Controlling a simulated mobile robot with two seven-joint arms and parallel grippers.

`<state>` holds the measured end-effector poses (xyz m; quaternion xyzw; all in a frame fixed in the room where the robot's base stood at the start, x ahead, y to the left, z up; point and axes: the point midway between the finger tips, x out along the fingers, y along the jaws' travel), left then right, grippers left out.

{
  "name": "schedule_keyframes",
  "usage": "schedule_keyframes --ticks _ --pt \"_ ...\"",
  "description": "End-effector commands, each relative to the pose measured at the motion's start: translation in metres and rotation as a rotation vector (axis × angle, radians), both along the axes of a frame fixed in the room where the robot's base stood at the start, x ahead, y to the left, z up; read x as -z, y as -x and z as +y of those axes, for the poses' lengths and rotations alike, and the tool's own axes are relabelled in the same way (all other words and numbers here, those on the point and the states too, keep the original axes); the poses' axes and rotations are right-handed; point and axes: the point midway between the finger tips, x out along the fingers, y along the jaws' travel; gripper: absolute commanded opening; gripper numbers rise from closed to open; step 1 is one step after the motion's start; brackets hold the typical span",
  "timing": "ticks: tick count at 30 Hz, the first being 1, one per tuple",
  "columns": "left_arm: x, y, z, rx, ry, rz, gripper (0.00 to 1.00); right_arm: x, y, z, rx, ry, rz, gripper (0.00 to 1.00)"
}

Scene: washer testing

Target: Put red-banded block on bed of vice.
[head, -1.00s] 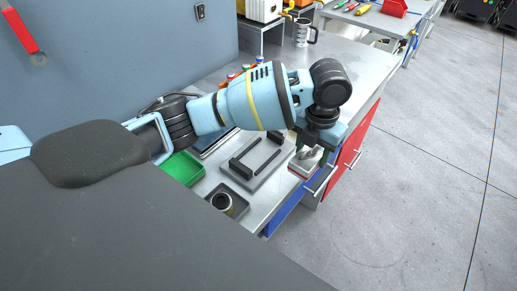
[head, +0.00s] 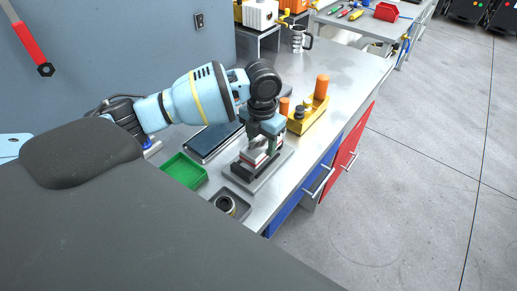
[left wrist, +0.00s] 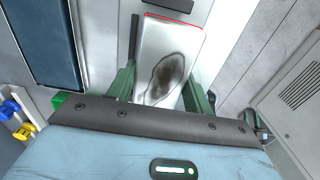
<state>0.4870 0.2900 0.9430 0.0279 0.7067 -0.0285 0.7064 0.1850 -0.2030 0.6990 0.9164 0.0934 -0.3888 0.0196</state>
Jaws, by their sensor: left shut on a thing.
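The red-banded block (head: 252,156) is pale grey-white with a red band and sits in my left gripper (head: 260,150), over the vice. In the left wrist view the block (left wrist: 170,62) shows a dark smudge and a red far edge, between the two green fingers of the left gripper (left wrist: 160,90). The vice (head: 279,168) is a grey plate with dark jaws on the bench; the gripper and block hide part of its bed. I cannot tell whether the block touches the bed. My right gripper is not in view.
A green tray (head: 181,174) and a dark tray with a round metal part (head: 226,205) lie left and in front of the vice. A dark flat panel (head: 207,148) lies behind. A yellow fixture with orange cylinders (head: 313,117) stands to the right. A mug (head: 299,40) is farther back.

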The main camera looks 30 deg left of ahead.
Motion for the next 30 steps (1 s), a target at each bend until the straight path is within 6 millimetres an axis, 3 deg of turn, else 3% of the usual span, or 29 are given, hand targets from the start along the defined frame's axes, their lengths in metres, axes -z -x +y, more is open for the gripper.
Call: schedule_keyframes --ticks 2,9,22,23,27,30 --pt "-0.003 0.001 0.011 -0.005 -0.002 -0.005 0.11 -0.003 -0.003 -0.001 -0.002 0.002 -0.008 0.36" --pt "0.031 0.001 0.008 -0.002 -0.002 -0.004 0.11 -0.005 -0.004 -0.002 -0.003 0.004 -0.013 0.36" --pt "0.038 0.0 0.008 -0.001 -0.001 -0.004 0.11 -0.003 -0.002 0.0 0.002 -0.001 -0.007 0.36" --pt "0.038 0.001 0.008 -0.001 -0.002 -0.003 0.55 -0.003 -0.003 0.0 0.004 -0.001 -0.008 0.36" --pt "0.037 0.001 0.008 -0.001 -0.002 -0.003 0.73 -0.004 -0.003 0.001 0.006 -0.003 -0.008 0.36" --pt "0.037 0.001 0.008 -0.001 -0.002 -0.003 0.73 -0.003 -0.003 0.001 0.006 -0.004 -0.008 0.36"
